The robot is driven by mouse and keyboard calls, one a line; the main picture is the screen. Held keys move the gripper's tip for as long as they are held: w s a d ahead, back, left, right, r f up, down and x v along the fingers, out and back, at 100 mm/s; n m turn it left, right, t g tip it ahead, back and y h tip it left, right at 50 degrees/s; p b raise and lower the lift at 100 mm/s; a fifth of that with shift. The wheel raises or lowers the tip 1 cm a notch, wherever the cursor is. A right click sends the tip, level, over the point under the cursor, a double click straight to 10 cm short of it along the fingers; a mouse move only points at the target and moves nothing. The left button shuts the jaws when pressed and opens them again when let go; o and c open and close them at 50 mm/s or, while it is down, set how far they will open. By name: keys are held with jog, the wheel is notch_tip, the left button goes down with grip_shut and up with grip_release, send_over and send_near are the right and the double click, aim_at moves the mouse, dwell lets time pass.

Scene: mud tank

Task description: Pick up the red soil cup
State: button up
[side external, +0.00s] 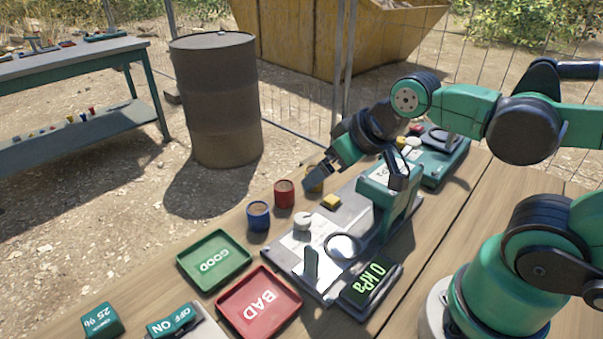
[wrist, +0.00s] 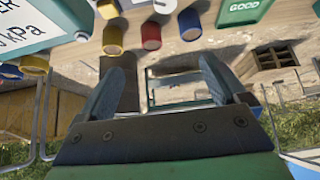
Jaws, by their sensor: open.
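The red soil cup (side external: 284,194) stands upright on the wooden table between a blue cup (side external: 258,216) and a yellow cup (side external: 315,184). Brown soil shows in its open top. My gripper (side external: 312,181) is up and to the right of the red cup, in front of part of the yellow cup in the side view. In the wrist view my gripper (wrist: 161,63) is open and empty, with its fingers wide apart. There the red cup (wrist: 151,36) appears beyond the fingertips, roughly between them and apart from both.
The grey device base (side external: 283,255) and green press (side external: 385,188) stand right of the cups. A green GOOD tray (side external: 214,259) and a red BAD tray (side external: 259,302) lie nearer the camera. A rusty barrel (side external: 217,100) stands beyond the table.

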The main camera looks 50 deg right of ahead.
jog(key=shift+w, duration=0.1)
jog(key=n+g, duration=0.3)
jog(key=g, duration=0.4)
send_over(284, 188)
notch_tip(284, 188, down, 7)
jog(key=shift+f, duration=0.15)
jog(key=shift+w+f, duration=0.1)
jog(key=shift+f, duration=2.85)
grip_shut()
jog(key=shift+r, duration=0.15)
